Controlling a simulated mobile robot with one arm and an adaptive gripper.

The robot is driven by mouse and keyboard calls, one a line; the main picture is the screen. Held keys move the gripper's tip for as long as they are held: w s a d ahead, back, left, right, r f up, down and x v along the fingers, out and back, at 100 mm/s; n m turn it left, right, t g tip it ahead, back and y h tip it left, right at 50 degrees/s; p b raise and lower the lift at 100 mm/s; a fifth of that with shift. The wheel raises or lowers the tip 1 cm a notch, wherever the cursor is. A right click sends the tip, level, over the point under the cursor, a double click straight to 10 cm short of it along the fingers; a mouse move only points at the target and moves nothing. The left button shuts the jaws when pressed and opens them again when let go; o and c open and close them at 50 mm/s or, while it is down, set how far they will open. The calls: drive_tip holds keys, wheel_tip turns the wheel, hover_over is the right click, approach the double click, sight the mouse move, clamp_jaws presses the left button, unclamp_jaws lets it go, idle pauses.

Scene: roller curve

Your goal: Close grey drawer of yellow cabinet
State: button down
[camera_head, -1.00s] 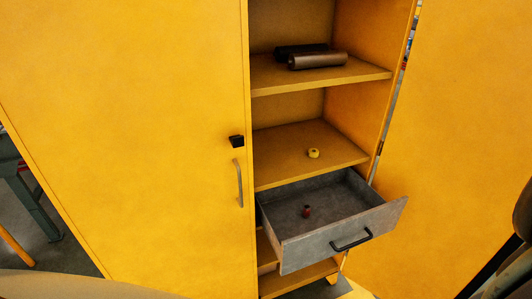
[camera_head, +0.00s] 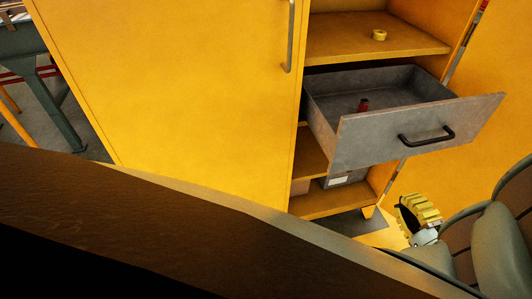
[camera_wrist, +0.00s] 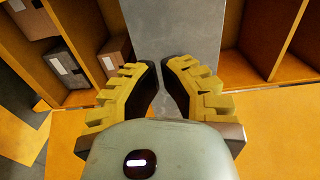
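The grey drawer (camera_head: 370,145) sticks out well open from the yellow cabinet (camera_head: 190,80). A black bar handle (camera_head: 428,137) is on its front, and a small red object (camera_head: 363,105) lies inside. My gripper (camera_head: 418,208) is below and in front of the drawer, to the lower right, apart from it in the head view. In the wrist view, its two yellow ribbed fingers (camera_wrist: 160,68) have their tips almost together with nothing between them. A grey panel, seemingly the drawer (camera_wrist: 180,30), lies beyond the fingertips; the handle is not visible there.
A yellow door (camera_head: 170,70) is shut on the cabinet's left side. Boxes (camera_wrist: 65,65) stand on lower shelves. A dark green bench (camera_head: 45,85) stands at far left.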

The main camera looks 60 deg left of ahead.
sight(368, 151)
drive_tip(key=p+x, duration=0.1)
drive_tip(key=x, duration=1.3)
drive_tip(key=shift+a, duration=0.15)
